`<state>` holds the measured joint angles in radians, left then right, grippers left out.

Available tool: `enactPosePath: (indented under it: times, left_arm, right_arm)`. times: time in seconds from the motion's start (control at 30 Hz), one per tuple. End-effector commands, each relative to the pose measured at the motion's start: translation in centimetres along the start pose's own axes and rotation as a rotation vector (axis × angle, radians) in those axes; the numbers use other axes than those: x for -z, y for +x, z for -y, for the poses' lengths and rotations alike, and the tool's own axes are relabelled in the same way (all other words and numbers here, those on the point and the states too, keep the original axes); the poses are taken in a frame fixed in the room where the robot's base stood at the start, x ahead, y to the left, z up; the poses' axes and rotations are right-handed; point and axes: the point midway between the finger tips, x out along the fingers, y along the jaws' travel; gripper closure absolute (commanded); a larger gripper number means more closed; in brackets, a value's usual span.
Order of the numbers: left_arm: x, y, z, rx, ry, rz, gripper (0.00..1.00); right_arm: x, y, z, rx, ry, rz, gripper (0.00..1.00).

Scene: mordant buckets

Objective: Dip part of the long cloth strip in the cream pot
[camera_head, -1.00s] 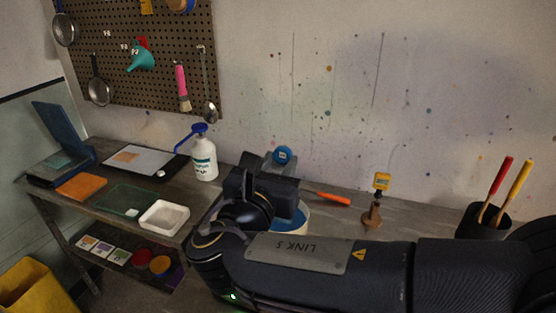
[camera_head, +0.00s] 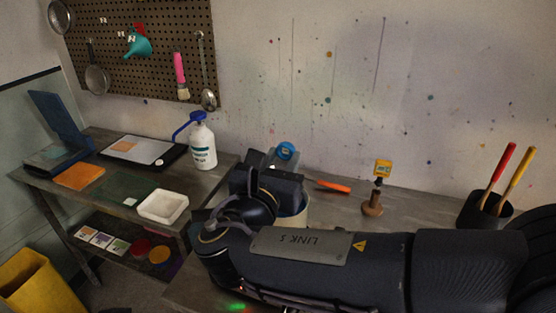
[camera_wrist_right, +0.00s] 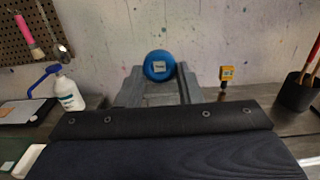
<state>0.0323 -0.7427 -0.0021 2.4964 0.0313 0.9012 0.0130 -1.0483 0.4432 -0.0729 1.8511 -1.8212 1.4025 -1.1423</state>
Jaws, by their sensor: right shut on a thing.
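My right gripper (camera_head: 284,157) is shut on a round blue piece with a pale label (camera_head: 286,150). The right wrist view also shows this blue piece (camera_wrist_right: 159,66) between two grey fingers. I cannot tell whether it belongs to the cloth strip, and no long strip shows clearly in either view. A cream pot (camera_head: 302,208) stands on the bench, mostly hidden behind my right wrist, with the gripper just beyond and above it. The inside of the pot is hidden now. My left gripper is not in view.
A white bottle with a blue pump (camera_head: 202,145) and a white tray (camera_head: 163,207) stand to the left. An orange-handled tool (camera_head: 333,186), a yellow gauge on a stand (camera_head: 382,170) and a black cup of handles (camera_head: 484,212) are to the right. The wall is close behind.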

Motion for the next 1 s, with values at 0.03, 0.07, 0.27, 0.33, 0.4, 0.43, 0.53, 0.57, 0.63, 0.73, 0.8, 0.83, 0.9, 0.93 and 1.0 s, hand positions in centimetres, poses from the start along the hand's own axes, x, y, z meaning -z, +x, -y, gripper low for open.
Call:
enactPosePath:
  times: [0.03,0.07,0.27,0.33,0.4,0.43,0.53,0.57,0.63,0.73,0.8,0.83,0.9,0.93,1.0]
  left_arm:
    - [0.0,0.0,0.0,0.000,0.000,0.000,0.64]
    - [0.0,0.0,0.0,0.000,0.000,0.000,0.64]
    - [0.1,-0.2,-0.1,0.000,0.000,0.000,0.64]
    - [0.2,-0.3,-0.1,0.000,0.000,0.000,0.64]
    - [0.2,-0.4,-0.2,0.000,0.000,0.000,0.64]
    - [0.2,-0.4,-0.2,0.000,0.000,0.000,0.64]
    - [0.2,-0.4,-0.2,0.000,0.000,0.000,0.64]
    - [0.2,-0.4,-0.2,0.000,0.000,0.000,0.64]
    - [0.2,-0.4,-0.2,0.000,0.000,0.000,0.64]
    - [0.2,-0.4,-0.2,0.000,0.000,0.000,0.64]
    - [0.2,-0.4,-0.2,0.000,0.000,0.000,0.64]
    - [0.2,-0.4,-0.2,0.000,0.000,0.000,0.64]
    - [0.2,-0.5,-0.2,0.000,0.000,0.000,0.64]
    - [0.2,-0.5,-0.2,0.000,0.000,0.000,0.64]
    - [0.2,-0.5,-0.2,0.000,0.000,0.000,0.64]
  right_arm:
    - [0.0,0.1,0.1,0.000,0.000,0.000,0.89]
    - [0.0,0.1,0.1,0.000,0.000,0.000,0.89]
    - [-0.1,-0.4,-0.4,-0.001,0.000,0.000,0.89]
    - [-0.1,-0.6,-0.7,0.000,0.000,-0.001,0.89]
    - [0.0,-0.9,-0.9,0.000,0.000,-0.001,0.89]
    - [0.0,-1.0,-1.0,0.000,0.000,-0.001,0.89]
    - [0.0,-1.1,-1.1,0.000,0.001,-0.001,0.89]
    - [0.0,-1.1,-1.1,0.001,0.001,-0.001,0.89]
    - [0.0,-1.0,-1.0,0.001,0.001,-0.001,0.89]
    - [0.0,-0.8,-0.8,0.002,0.001,-0.001,0.89]
    - [0.0,-0.6,-0.6,0.002,0.001,0.000,0.89]
    - [0.0,-0.5,-0.5,0.002,0.002,0.000,0.89]
    - [-0.1,-0.2,-0.2,0.001,0.002,0.000,0.89]
    - [-0.1,-0.1,-0.1,0.000,0.002,0.000,0.89]
    - [0.0,0.0,0.0,0.000,0.002,0.000,0.89]
